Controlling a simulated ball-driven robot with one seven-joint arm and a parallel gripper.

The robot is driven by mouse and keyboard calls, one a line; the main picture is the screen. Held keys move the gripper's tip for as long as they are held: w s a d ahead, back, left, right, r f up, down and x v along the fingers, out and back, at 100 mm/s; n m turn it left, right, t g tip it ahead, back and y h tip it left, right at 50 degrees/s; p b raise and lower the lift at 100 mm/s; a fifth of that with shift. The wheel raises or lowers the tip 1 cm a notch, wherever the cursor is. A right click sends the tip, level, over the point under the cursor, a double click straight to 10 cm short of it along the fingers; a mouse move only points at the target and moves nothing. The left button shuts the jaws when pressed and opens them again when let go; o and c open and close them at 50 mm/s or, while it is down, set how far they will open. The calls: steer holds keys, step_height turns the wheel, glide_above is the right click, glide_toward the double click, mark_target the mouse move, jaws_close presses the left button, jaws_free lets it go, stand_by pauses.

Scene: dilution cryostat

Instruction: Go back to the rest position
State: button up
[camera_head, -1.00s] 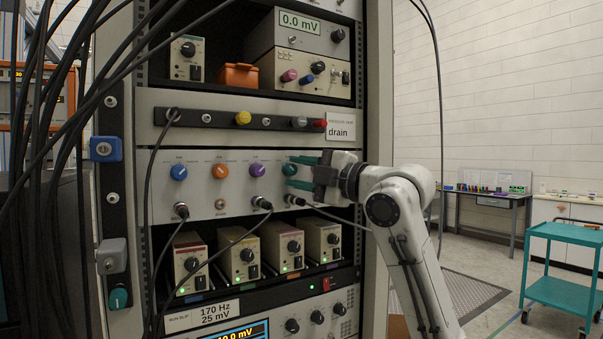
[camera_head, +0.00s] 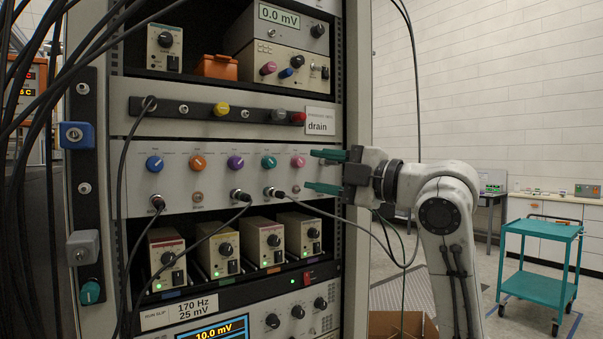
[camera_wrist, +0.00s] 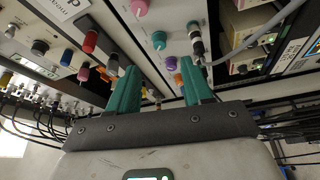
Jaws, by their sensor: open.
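My gripper (camera_head: 326,172) is open and empty, its two teal fingers apart, one above the other, in front of the right end of the white knob panel (camera_head: 222,203). In the head view the fingers point left, near the pink knob (camera_head: 298,162). The teal knob (camera_head: 268,161) lies further left, clear of the fingers. In the wrist view the two teal fingers (camera_wrist: 159,92) stand apart with nothing held between them, and the panel lies beyond them. The teal knob (camera_wrist: 159,40) and pink knob (camera_wrist: 139,8) show above the fingertips there.
Black cables hang at the left, and one loops from the panel (camera_head: 375,235) below my gripper. A bar with coloured knobs (camera_head: 237,110) runs above the panel. Several small modules (camera_head: 265,243) sit below. A teal cart (camera_head: 540,290) stands at the right, with open floor before it.

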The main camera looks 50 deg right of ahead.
steer(key=shift+s+f, duration=0.1)
steer(key=shift+s, duration=0.6)
